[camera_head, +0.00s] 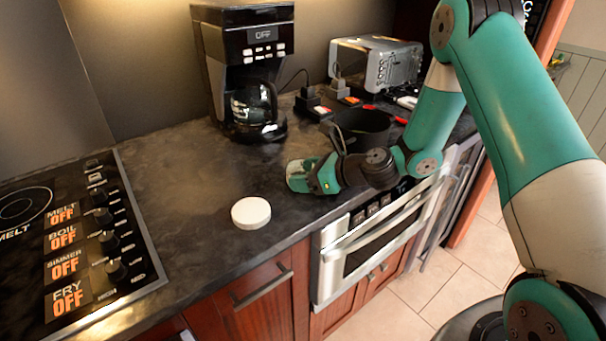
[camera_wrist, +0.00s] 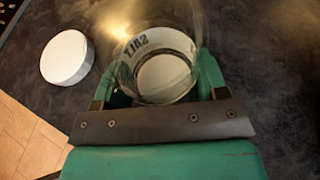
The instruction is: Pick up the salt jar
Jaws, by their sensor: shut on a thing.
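The salt jar (camera_wrist: 160,75) is a clear glass jar with a dark "SALT" label, seen from above in the wrist view with its round inside showing. My gripper (camera_wrist: 157,82) is shut on it, with a green finger on each side of the glass. In the head view my gripper (camera_head: 312,176) is low over the counter near its front edge, and the jar (camera_head: 297,176) shows only in part at the fingers. I cannot tell whether the jar touches the counter.
A white round disc (camera_head: 251,213) lies on the dark counter (camera_head: 190,195), left of my gripper. A stove panel (camera_head: 95,240) is at the left. A coffee maker (camera_head: 245,70), a toaster (camera_head: 378,65) and a dark pot (camera_head: 362,128) stand behind.

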